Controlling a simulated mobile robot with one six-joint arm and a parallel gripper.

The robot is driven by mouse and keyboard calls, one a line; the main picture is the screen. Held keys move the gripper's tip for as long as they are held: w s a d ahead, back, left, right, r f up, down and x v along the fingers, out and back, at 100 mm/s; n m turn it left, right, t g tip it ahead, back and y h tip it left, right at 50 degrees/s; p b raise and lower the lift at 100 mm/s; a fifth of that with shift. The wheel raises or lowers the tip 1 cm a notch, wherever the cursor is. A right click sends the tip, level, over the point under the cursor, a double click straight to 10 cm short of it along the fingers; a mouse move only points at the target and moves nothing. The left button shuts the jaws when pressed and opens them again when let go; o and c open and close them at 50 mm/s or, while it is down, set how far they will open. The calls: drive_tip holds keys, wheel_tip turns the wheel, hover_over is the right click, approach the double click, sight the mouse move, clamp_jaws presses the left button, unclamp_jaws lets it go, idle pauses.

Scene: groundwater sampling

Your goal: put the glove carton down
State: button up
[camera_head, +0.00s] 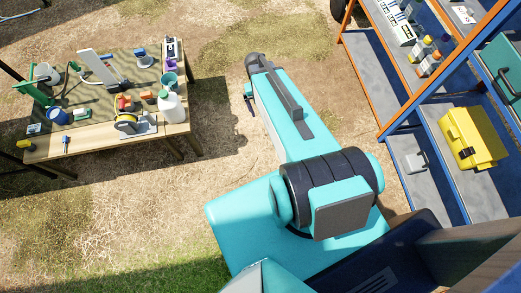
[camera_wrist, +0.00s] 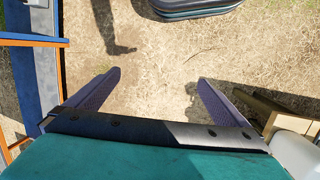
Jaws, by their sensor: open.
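My gripper (camera_wrist: 159,76) is open in the wrist view, its two purple fingers wide apart with nothing between them. Dry ground shows below and beyond the fingers. In the head view only a small dark finger part of my gripper (camera_head: 250,105) shows below the far end of my arm; the rest is hidden. I cannot make out a glove carton for certain in either view.
A blue-and-orange shelf rack (camera_head: 398,122) at right holds bottles and a yellow case (camera_head: 472,138). Open ground lies between them.

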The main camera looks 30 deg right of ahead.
drive_tip(key=s+a+f+n+g, duration=0.1)
drive_tip(key=s+a+f, duration=0.2)
drive_tip(key=s, duration=0.3)
drive_tip(key=s+a+f+n+g+y, duration=0.1)
drive_tip(key=s+a+f, duration=0.2)
drive_tip(key=s+a, duration=0.2)
drive_tip(key=s+a+f+n+g, duration=0.1)
drive_tip(key=s+a+f, duration=0.2)
drive_tip(key=s+a, duration=0.2)
drive_tip(key=s, duration=0.3)
drive_tip(key=shift+s, duration=0.4)
drive_tip(key=shift+a+f, duration=0.1)
wheel_tip(320, 180, down, 4)
drive_tip(key=b, duration=0.4)
drive_tip(key=shift+s, duration=0.15)
